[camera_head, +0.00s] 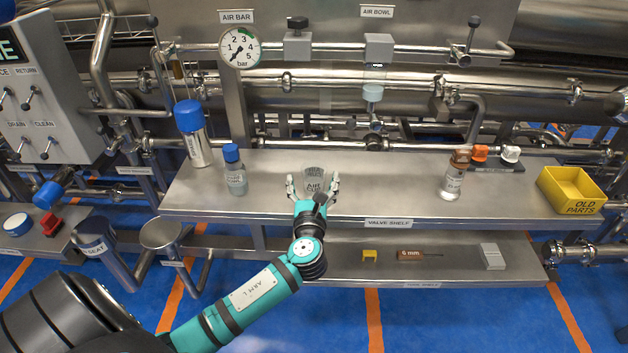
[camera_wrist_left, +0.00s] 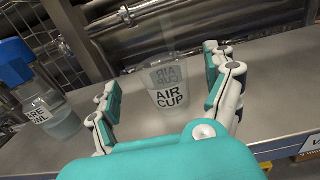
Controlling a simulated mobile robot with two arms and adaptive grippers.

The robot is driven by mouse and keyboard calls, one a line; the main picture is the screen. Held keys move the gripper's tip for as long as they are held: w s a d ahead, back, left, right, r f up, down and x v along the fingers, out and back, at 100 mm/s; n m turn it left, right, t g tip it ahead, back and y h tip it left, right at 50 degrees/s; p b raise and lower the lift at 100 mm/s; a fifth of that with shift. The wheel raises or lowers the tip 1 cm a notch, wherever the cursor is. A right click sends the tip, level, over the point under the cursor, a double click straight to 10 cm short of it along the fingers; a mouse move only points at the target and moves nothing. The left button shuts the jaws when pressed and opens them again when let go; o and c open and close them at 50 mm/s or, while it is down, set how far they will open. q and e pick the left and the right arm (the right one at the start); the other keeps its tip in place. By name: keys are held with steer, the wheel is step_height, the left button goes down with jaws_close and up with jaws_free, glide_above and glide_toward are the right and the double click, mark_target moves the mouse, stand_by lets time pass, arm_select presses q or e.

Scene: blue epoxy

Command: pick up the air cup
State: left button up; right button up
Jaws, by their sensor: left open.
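The air cup (camera_head: 314,174) is a clear, see-through cup with dark lettering, upright on the steel valve shelf (camera_head: 400,196). It also shows in the left wrist view (camera_wrist_left: 168,88), ahead of the palm and between the two fingers. My left gripper (camera_head: 313,184) is open, with one finger to each side of the cup. In the left wrist view the fingers (camera_wrist_left: 167,88) stand apart from the cup with gaps on both sides. The cup's lower part is partly hidden by my gripper in the head view. My right gripper does not show.
A blue-capped bottle (camera_head: 235,172) stands left of the cup, with a taller blue-capped canister (camera_head: 194,134) behind it. Pipes run behind.

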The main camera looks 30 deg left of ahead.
arm_select(q)
steer(key=x, duration=0.5)
steer(key=shift+w+f, duration=0.15)
steer(key=shift+f, duration=0.15)
steer(key=c, duration=1.1)
